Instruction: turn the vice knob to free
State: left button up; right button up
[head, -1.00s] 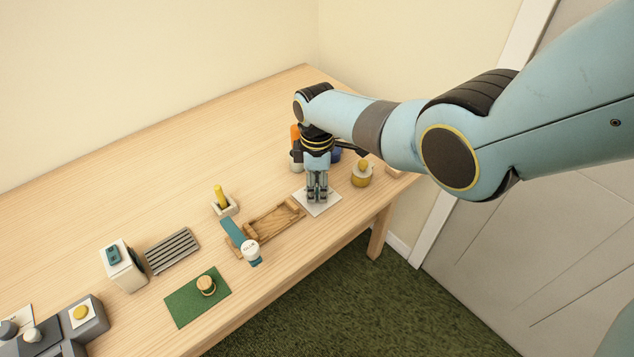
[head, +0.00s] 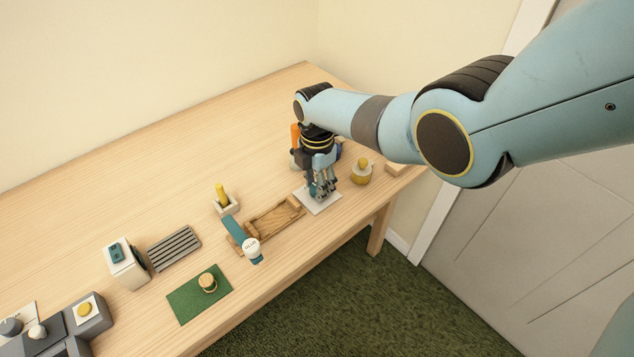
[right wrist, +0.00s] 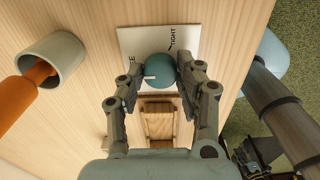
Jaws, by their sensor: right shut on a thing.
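The vice knob (right wrist: 160,69) is round and teal with a white pointer mark. In the right wrist view the mark points left, towards the side of the partly hidden word ending in E. The knob sits on a white plate (head: 306,203), which also shows in the right wrist view (right wrist: 130,38) with TIGHT printed on the right. My right gripper (head: 323,194) is shut on the knob, one finger on each side. The wooden vice (head: 272,222) lies beside the plate and shows below the knob in the right wrist view (right wrist: 159,121). My left gripper is not in view.
A white cup (right wrist: 66,50) with an orange handle (right wrist: 25,92) stands near my gripper. A yellow-topped jar (head: 361,174) is close on the right. The back of the table is clear.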

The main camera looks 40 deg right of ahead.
dwell(0.5)
jog(key=o, duration=1.2)
jog(key=shift+c, duration=0.2)
jog(key=shift+r, duration=0.55)
notch_tip(320, 180, up, 11)
jog(key=shift+f, duration=0.1)
